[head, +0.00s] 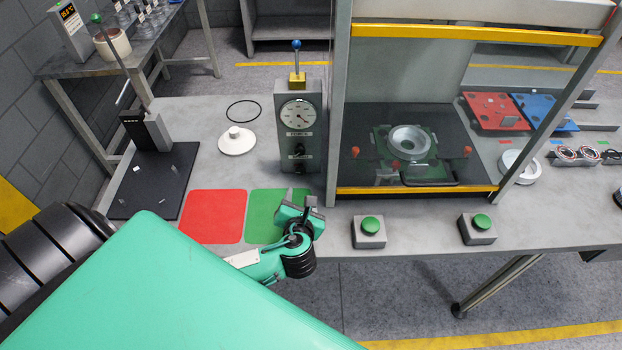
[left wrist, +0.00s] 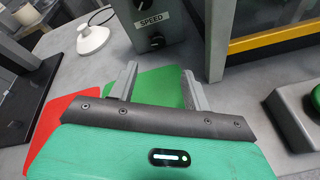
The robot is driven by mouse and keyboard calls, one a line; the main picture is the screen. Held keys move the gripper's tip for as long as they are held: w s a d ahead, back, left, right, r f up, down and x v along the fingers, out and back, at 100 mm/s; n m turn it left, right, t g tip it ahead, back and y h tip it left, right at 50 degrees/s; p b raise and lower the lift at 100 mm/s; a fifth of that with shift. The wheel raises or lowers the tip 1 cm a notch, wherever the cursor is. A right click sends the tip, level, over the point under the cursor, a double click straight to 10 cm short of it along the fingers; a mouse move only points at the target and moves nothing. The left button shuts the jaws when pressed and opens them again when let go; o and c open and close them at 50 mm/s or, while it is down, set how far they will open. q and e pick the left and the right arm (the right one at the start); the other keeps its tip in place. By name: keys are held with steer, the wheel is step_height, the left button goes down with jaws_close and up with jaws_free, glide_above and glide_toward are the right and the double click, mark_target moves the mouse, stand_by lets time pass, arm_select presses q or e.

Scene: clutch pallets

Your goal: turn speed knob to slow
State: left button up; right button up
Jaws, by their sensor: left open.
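The grey press box (head: 300,112) with a round dial stands on the bench left of the glazed cabinet. In the left wrist view, a label reading SPEED (left wrist: 151,21) sits on its front face between two black knobs. The speed knob (left wrist: 157,41) appears to be the lower one, just under the label; its setting is too small to read. My left gripper (head: 304,207) is open and empty over the green mat, in front of and below the box. In the left wrist view its fingers (left wrist: 160,86) are apart and clear of the knob. My right gripper is out of view.
A red mat (head: 213,216) and green mat (head: 262,217) lie in front of the box. Two green buttons (head: 370,226) (head: 481,223) stand on the bench's front edge to the right. The cabinet's frame post (head: 338,100) rises close beside the box.

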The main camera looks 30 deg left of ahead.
mark_target(301, 172)
arm_select(q)
steer(key=shift+a, duration=0.15)
steer(key=p+x, duration=0.1)
steer(key=x, duration=0.2)
steer(key=shift+w+a+f, duration=0.1)
steer(key=shift+w+a, duration=0.15)
steer(key=shift+a, duration=0.1)
steer(key=p+x, duration=0.1)
steer(key=x, duration=0.7)
steer(key=shift+w+f, duration=0.15)
steer(key=shift+w, duration=0.1)
steer(key=shift+w+a+f, duration=0.25)
steer(key=shift+w+a, duration=0.1)
steer(key=shift+w, duration=0.2)
steer(key=c, duration=0.7)
steer(key=shift+c, duration=1.4)
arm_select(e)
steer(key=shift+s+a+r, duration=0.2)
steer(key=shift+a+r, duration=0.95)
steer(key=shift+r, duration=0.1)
